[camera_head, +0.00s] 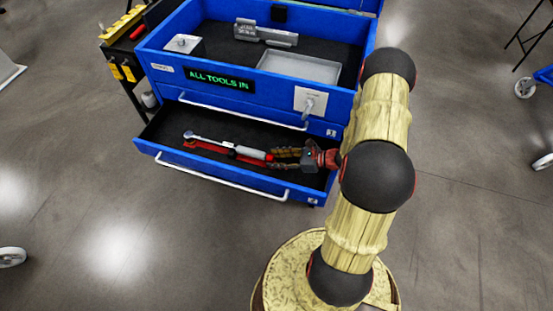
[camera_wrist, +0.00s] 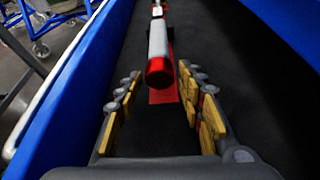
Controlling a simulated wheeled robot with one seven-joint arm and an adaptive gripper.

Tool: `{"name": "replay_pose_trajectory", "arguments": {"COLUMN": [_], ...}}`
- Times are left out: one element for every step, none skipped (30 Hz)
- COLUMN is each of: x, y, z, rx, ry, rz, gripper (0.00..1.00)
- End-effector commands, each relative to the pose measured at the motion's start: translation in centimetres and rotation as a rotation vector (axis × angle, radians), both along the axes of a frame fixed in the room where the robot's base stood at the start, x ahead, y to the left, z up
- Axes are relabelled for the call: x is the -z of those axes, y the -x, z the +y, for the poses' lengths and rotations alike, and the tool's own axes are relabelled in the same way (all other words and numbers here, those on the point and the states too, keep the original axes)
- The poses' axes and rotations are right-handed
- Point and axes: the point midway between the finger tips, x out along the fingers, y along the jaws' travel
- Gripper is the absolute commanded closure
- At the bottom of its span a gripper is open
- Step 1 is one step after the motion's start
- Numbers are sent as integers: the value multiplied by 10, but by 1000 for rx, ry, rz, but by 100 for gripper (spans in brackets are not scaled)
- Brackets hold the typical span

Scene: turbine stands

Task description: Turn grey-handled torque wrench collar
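The grey-handled torque wrench (camera_head: 230,147) lies in the open lower drawer (camera_head: 170,133) of the blue tool cabinet, on a red strip. Its ratchet head is at the left and its red end is at the right. In the wrist view the wrench (camera_wrist: 158,45) points toward me, with its red collar end (camera_wrist: 160,72) nearest. My gripper (camera_head: 273,159) is inside the drawer at the right end of the wrench. In the wrist view my gripper (camera_wrist: 158,108) is open, its yellow-padded fingers apart on either side of the wrench's line, with nothing between the pads near me. The red end appears just beyond or between the fingertips.
The blue drawer wall (camera_wrist: 75,75) runs close along the left of my gripper in the wrist view. A drawer handle (camera_head: 220,178) sticks out in front.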

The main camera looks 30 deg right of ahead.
Motion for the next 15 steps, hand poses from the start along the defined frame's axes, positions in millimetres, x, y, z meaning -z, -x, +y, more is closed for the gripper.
{"name": "replay_pose_trajectory", "arguments": {"x": [0,0,0,0,0,0,0,0,0,0,0,0,0,0,0], "y": [0,0,0,0,0,0,0,0,0,0,0,0,0,0,0], "z": [0,0,0,0,0,0,0,0,0,0,0,0,0,0,0], "rx": [0,0,0,0,0,0,0,0,0,0,0,0,0,0,0], "ry": [0,0,0,0,0,0,0,0,0,0,0,0,0,0,0], "rz": [0,0,0,0,0,0,0,0,0,0,0,0,0,0,0], "gripper": [66,68,70,72,73,76,77,79,81,83,85,87,89,90,93]}}
